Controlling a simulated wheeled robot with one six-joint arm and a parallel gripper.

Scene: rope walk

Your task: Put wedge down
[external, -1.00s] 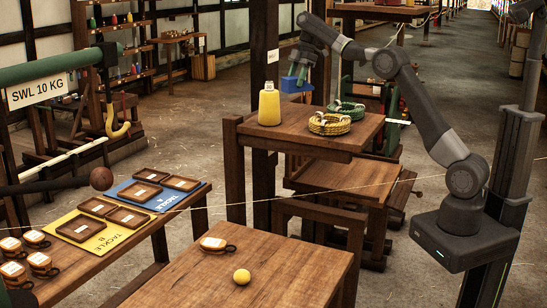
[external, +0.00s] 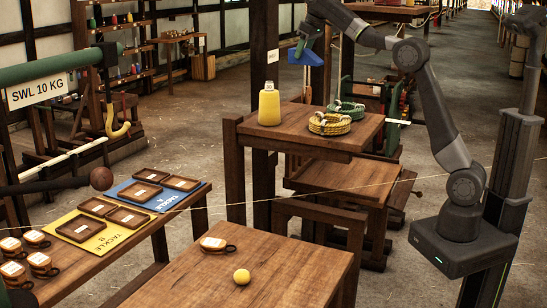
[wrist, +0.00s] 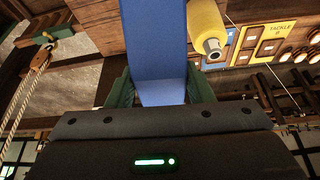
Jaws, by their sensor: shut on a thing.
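The blue wedge (external: 306,58) is held in the air in the external view, above the wooden table with the yellow bottle and rope coils. My gripper (external: 301,49) is shut on it from above. In the wrist view the wedge (wrist: 158,40) is a long blue slab running up from between the green fingers of my gripper (wrist: 160,92). The wedge is clear of the table top. Part of it is hidden by the fingers.
The wooden table (external: 330,148) bears a yellow bottle (external: 269,106), a yellow rope coil (external: 330,125) and a green rope coil (external: 347,110). A dark post (external: 264,70) stands behind it. A thin line (external: 380,186) crosses in front. A yellow ball (external: 241,277) lies on the front table.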

